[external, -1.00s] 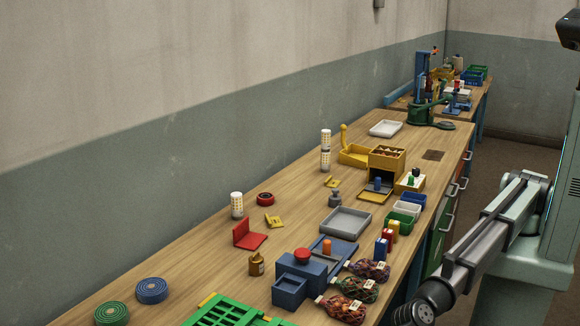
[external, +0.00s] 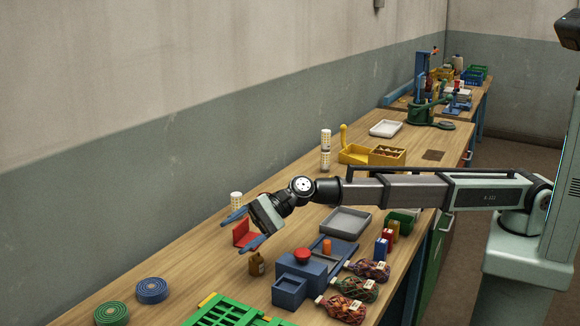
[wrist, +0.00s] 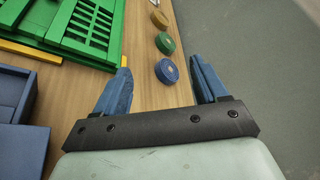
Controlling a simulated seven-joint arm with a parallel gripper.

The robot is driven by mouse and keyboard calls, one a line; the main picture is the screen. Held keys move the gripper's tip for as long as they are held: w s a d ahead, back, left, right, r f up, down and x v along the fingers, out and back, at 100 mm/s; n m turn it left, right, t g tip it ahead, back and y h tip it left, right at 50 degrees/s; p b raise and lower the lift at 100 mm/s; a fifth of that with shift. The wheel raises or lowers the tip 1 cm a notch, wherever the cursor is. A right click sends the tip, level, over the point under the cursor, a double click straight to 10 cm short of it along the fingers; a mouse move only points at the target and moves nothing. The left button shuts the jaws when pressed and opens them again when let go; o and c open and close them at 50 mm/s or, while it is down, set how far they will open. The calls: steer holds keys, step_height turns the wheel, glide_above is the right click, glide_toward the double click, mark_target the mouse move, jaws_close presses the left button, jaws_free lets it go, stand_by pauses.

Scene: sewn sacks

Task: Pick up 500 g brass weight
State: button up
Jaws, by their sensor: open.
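A small brass-coloured piece with a narrow top (external: 256,265), which looks like the brass weight, stands upright on the wooden bench left of the blue box. My gripper (external: 243,229) is open and empty above the bench. Its lower fingertip shows just above the top of the brass piece in the external view; I cannot tell the gap. In the wrist view my gripper (wrist: 158,64) has its blue fingers spread with nothing between them except bench and a blue coil behind. The brass piece does not show in the wrist view.
A red angled piece (external: 243,234) is behind my gripper. A blue box with a red knob (external: 298,274) stands right of the brass piece. A green slatted crate (external: 222,313) is in front, with blue (external: 151,291) and green (external: 111,314) coils at left. Bench between is clear.

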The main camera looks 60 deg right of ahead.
steer(key=w+d+m, duration=0.3)
steer(key=w+d, duration=0.4)
steer(key=d, duration=0.4)
steer(key=m+g, duration=0.3)
steer(key=g, duration=0.3)
glide_toward(260, 256)
steer(key=shift+h, duration=0.3)
steer(key=x, duration=0.5)
steer(key=shift+s+a+f, duration=0.2)
steer(key=shift+s+f, duration=0.05)
steer(key=shift+f, duration=0.05)
steer(key=shift+w+x, duration=0.25)
steer(key=shift+x, duration=1.1)
steer(key=shift+w+x, duration=0.2)
steer(key=shift+x, duration=1.15)
steer(key=shift+a+f, duration=0.1)
steer(key=shift+a, duration=0.35)
